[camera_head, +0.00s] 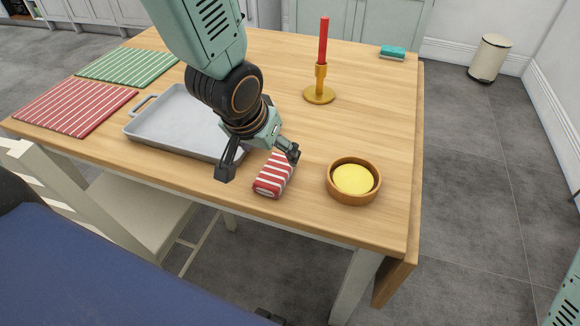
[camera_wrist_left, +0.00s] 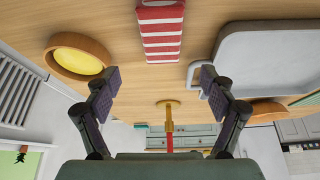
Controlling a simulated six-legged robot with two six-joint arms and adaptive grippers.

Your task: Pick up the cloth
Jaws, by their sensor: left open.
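The cloth (camera_head: 273,179) is a folded red and white striped bundle lying on the table near its front edge. My left gripper (camera_head: 259,163) is open above the cloth, with its fingers spread and one to each side of the cloth's far part in the head view. In the left wrist view the cloth (camera_wrist_left: 161,32) shows at the top centre, beyond the open left fingers (camera_wrist_left: 158,88), with nothing between them. I cannot tell the exact height of the fingertips above the table. My right gripper is not in view.
A grey tray (camera_head: 150,131) lies left of the cloth, partly behind my gripper. A wooden bowl (camera_head: 353,197) with yellow contents stands right. A candlestick (camera_head: 319,95) with a red candle stands behind. Red (camera_head: 75,107) and green (camera_head: 127,65) striped mats lie left. A chair (camera_head: 130,205) stands in front.

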